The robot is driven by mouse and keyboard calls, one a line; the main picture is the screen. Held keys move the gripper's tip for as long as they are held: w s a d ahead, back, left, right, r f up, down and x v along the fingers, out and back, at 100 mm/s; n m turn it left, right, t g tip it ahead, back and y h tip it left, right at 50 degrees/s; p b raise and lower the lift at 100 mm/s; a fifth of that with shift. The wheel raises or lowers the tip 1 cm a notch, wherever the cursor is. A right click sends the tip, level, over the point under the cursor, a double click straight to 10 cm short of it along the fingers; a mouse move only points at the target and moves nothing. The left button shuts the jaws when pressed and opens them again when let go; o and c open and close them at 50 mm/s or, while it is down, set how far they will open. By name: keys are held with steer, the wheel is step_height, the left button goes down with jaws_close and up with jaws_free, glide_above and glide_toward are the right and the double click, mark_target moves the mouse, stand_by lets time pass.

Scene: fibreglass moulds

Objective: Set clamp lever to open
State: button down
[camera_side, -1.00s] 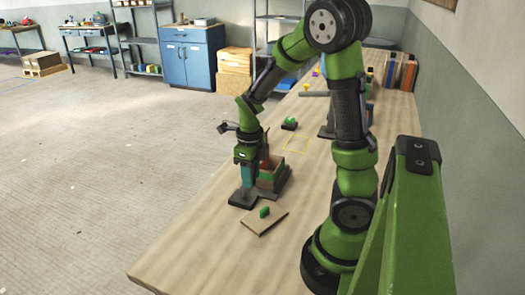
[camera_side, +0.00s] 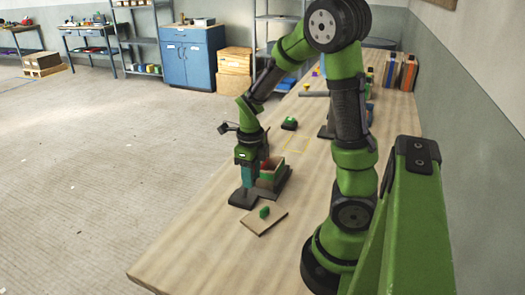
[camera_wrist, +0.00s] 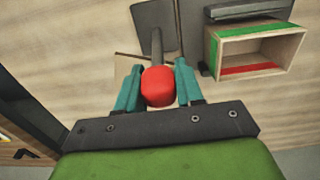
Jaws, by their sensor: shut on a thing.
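The clamp lever shows in the wrist view as a grey shaft (camera_wrist: 157,46) ending in a red knob (camera_wrist: 158,88). Its shaft rises from a dark grey base plate (camera_wrist: 150,16). My gripper (camera_wrist: 157,80) has its two teal fingers on either side of the red knob, shut on it. In the side view my gripper (camera_side: 247,180) points down just above the dark base (camera_side: 242,199) near the table's left edge. There the fingers hide the knob, and the lever's exact angle cannot be told.
An open wooden box (camera_wrist: 255,48) with green and red edges stands close beside the clamp. A thin board (camera_side: 263,221) with a green piece lies in front of it. A dark block with a green top (camera_side: 289,123) sits farther back, near a yellow outline on the table.

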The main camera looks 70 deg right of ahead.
steer(key=shift+s+f, duration=0.15)
steer(key=c, duration=0.8)
jaws_free()
steer(key=shift+w+r, duration=0.2)
steer(key=shift+r, duration=0.25)
step_height(320, 180, up, 16)
